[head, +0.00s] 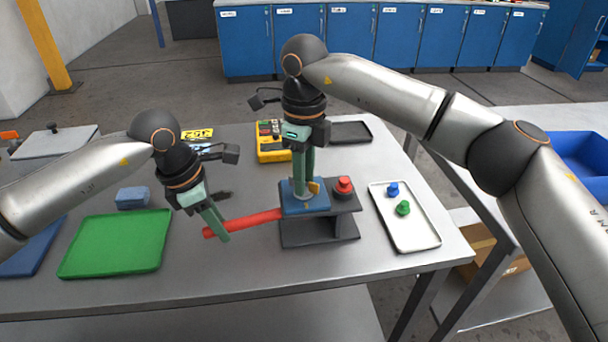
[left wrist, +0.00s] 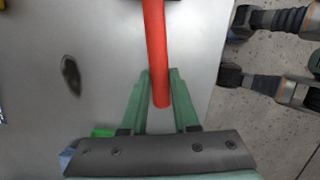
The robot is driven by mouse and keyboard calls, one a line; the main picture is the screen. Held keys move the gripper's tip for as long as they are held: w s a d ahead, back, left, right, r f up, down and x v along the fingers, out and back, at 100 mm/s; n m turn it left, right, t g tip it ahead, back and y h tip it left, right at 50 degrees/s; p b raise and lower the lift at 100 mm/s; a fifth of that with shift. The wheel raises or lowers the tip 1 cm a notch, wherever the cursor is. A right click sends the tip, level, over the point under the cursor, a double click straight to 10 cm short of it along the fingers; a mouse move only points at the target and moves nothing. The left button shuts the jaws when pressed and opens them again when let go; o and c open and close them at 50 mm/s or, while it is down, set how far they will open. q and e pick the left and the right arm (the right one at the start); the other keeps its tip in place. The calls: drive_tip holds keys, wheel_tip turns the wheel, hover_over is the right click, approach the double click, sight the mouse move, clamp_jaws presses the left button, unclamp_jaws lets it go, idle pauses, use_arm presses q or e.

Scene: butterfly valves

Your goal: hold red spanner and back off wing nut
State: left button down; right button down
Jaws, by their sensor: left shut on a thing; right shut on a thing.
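The red spanner (head: 251,222) reaches from my left gripper to a blue block (head: 305,206) on a dark stand (head: 320,231). My left gripper (head: 220,231) is shut on the spanner's free end. The spanner also shows in the left wrist view (left wrist: 156,60), its end between the green fingers (left wrist: 160,100). My right gripper (head: 304,186) points down over the blue block and is shut on a small part at its top, taken to be the wing nut. The fingers hide most of that nut. A bit of yellow (head: 314,188) shows beside them.
A red knob (head: 343,186) stands on the stand, right of the block. A metal tray (head: 405,222) with a blue and a green knob lies to the right. A green tray (head: 115,245) and a blue-grey block (head: 132,197) lie left. A yellow meter (head: 270,144) stands behind.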

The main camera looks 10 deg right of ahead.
drive_tip(key=n, duration=0.4)
drive_tip(key=shift+f+n, duration=0.1)
drive_tip(key=shift+n, duration=0.2)
drive_tip(key=n, duration=0.5)
drive_tip(key=shift+f, duration=0.1)
use_arm(q)
drive_tip(key=shift+r, duration=0.1)
use_arm(e)
drive_tip(key=n, duration=0.9)
drive_tip(key=shift+n, duration=0.3)
use_arm(q)
drive_tip(key=shift+r, duration=0.1)
drive_tip(key=shift+w, duration=0.1)
use_arm(e)
drive_tip(key=c, duration=0.7)
unclamp_jaws()
drive_tip(key=shift+w, duration=0.1)
drive_tip(key=shift+c, duration=0.2)
drive_tip(key=shift+o, duration=0.6)
